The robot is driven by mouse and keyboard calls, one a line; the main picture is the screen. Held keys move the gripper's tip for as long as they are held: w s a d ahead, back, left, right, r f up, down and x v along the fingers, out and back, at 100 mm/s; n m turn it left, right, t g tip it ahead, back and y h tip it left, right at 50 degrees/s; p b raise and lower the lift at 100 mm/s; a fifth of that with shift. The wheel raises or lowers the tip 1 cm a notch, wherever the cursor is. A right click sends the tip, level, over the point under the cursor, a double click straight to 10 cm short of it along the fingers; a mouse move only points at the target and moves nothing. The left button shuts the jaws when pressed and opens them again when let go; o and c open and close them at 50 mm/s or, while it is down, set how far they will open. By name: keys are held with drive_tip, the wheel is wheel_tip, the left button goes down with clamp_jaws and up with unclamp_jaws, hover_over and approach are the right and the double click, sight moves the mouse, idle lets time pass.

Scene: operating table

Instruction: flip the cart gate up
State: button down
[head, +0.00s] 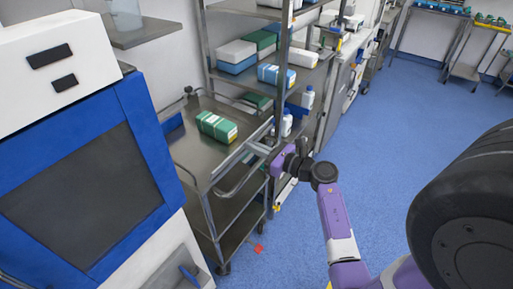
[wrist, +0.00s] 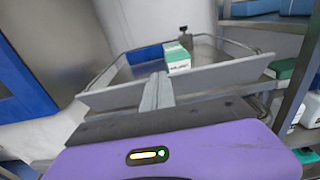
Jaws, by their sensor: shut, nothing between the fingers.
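The metal cart (head: 188,147) stands left of my gripper, with a shiny flat top. Its gate, a long grey metal panel (head: 232,162), runs along the cart's near right edge. The gate (wrist: 215,77) spans the wrist view in front of the cart top. Its exact tilt is hard to tell. My gripper (head: 258,149) is at the gate's outer side, with its fingers shut and empty. In the wrist view the fingertips (wrist: 160,78) overlap the middle of the gate; I cannot tell whether they touch it.
A green-and-white box (head: 217,127) lies on the cart top. A curved rail (head: 243,180) sticks out below the gate. A shelf rack with boxes (head: 237,55) stands behind, and a blue-framed cabinet (head: 85,175) stands at left. Blue floor (head: 380,130) is open to the right.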

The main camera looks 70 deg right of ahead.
drive_tip(key=shift+w+d+r, duration=0.2)
drive_tip(key=shift+w+r, duration=0.2)
drive_tip(key=shift+w, duration=0.3)
drive_tip(key=shift+w+d+r, duration=0.15)
drive_tip(key=shift+w+r, duration=0.25)
drive_tip(key=shift+w, duration=0.4)
